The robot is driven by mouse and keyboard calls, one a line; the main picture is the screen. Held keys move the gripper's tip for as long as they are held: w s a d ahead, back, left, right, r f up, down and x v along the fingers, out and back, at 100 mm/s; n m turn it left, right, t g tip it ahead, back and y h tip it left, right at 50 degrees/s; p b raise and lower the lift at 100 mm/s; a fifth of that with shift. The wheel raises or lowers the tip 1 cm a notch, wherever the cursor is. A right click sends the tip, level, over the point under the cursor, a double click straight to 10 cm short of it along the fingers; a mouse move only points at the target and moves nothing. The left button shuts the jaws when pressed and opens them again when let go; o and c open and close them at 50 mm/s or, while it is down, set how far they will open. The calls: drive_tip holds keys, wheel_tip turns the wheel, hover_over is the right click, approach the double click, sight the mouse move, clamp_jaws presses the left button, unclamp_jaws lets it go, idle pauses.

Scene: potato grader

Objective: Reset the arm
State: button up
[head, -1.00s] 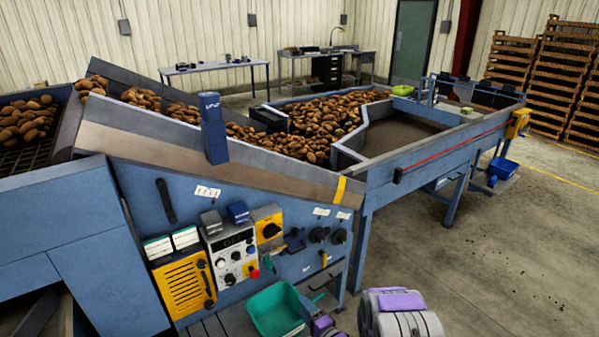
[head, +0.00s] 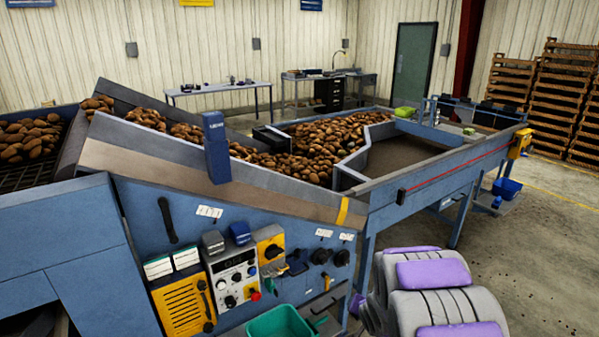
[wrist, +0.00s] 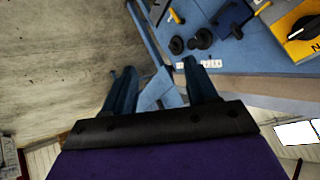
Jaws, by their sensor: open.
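My gripper (wrist: 158,85) shows in the wrist view with its two fingers apart and nothing between them. It is clear of the grader panel, whose black knobs (wrist: 203,38) and yellow switch box (wrist: 298,28) lie beyond it at the upper right. In the head view my folded grey and purple arm (head: 430,285) fills the lower right, and the gripper's fingers are hidden there. The blue potato grader (head: 150,215) stands in front of me with its control panel (head: 236,278) facing me.
Potatoes (head: 325,140) lie on the grader's belt. A green bin (head: 282,322) sits low below the panel. Wooden crates (head: 560,95) are stacked at the back right. Concrete floor (head: 550,250) is open at right.

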drive_tip(key=s+r+n+g+h, duration=0.1)
drive_tip(key=s+r+g, duration=0.35)
drive_tip(key=s, duration=0.85)
drive_tip(key=s+r+n+g+h, duration=0.1)
drive_tip(key=s+r+n+g, duration=0.1)
drive_tip(key=s+r, duration=0.9)
drive_tip(key=s+a+n+g+y, duration=0.1)
drive_tip(key=s+a+g, duration=0.1)
drive_tip(key=s, duration=0.8)
drive_tip(key=s+a+n+g+b, duration=0.1)
drive_tip(key=s+a+g, duration=0.1)
drive_tip(key=s, duration=0.8)
drive_tip(key=shift+s+r+y, duration=0.4)
drive_tip(key=shift+r, duration=0.05)
